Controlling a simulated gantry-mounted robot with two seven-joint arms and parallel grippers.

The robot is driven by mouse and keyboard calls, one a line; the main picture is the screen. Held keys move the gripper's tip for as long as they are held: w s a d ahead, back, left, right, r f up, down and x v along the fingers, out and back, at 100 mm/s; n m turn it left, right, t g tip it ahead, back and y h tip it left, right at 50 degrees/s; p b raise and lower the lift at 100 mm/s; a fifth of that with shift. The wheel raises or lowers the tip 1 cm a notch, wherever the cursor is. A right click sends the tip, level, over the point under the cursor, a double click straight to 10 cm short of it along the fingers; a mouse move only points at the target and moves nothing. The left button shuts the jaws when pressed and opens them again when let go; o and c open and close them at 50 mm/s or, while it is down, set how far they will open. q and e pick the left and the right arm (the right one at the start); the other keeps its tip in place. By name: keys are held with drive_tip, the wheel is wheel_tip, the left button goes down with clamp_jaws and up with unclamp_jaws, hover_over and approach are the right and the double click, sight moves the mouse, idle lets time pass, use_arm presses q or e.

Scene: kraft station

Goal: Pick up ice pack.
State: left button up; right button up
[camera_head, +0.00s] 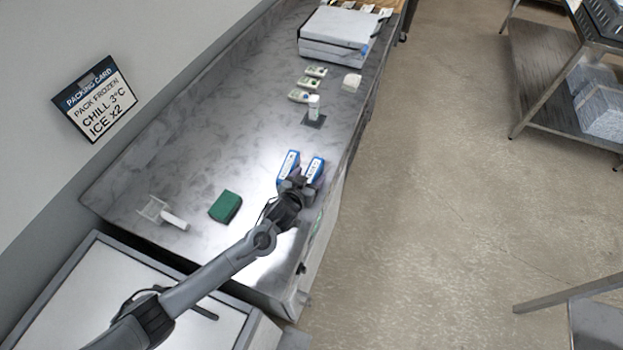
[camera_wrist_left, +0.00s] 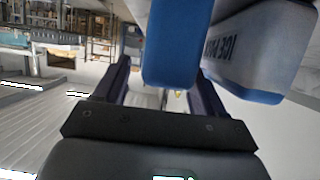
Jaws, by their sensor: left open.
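Two blue and white ice packs stand side by side on the marble counter in the head view, a left one (camera_head: 289,162) and a right one (camera_head: 315,168). My left gripper (camera_head: 298,183) is at their near ends and hides part of them. In the left wrist view, the blue edge of one ice pack (camera_wrist_left: 172,50) shows between the open fingers (camera_wrist_left: 165,90). The other ice pack (camera_wrist_left: 262,50), with "ICE PACK" lettering, is to the right, outside the fingers. I cannot tell whether either finger touches a pack. My right gripper is not in view.
A green block (camera_head: 225,206) and a clear scoop-like item (camera_head: 161,213) lie to the left on the counter (camera_head: 180,150). A small white bottle (camera_head: 313,106), several small packets and a white box (camera_head: 338,35) are farther back. The counter edge is close on the right.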

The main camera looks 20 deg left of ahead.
use_arm(q)
drive_tip(key=shift+w+f, duration=0.25)
drive_tip(key=shift+w, duration=0.3)
drive_tip(key=c, duration=1.2)
drive_tip(key=shift+r, duration=0.1)
drive_tip(key=shift+c, duration=0.5)
drive_tip(key=shift+r, duration=0.1)
